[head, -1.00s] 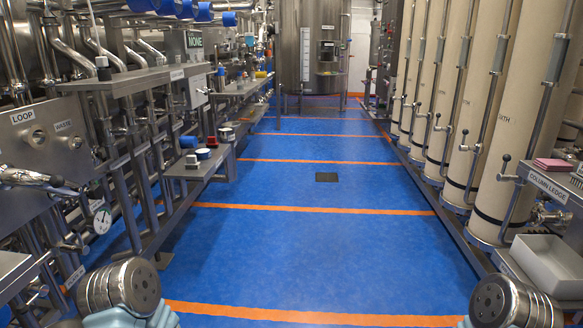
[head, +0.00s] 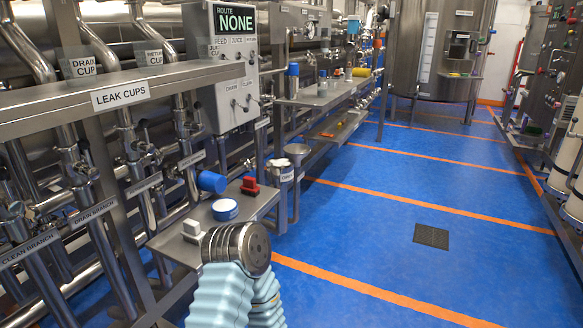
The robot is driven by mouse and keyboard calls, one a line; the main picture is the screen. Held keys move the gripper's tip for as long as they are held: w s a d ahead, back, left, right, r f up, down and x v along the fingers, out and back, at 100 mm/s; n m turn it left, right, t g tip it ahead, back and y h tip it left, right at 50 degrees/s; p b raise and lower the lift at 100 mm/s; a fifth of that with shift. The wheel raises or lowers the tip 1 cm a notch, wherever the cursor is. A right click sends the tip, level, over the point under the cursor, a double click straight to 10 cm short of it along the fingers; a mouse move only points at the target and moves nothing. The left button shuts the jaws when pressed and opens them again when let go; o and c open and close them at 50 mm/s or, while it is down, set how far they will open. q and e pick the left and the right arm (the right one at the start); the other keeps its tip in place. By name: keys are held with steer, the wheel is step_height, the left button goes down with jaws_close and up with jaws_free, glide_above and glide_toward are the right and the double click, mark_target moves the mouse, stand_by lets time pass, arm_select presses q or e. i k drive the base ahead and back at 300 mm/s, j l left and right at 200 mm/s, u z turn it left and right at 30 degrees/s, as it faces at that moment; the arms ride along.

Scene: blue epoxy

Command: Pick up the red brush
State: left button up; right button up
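The red brush (head: 249,187) appears to be the small red block-like item with a dark lower part on a low steel shelf (head: 262,205), left of centre in the head view. It stands near the shelf's far end, behind a round blue-and-white item (head: 224,209). A light-blue sleeved link of my arm with a ringed metal joint rises at the bottom, in front of the shelf and apart from the brush in the picture. Neither of my grippers is in view.
Pipes and the LEAK CUPS rail (head: 125,95) fill the left. Blue floor (head: 370,225) is open at right.

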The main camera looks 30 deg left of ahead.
mark_target(249, 187)
steer(key=i+l, duration=0.15)
steer(key=i, duration=0.45)
steer(key=i+l+u, duration=0.1)
steer(key=i, duration=0.5)
steer(key=i+l, duration=0.2)
steer(key=i, duration=0.35)
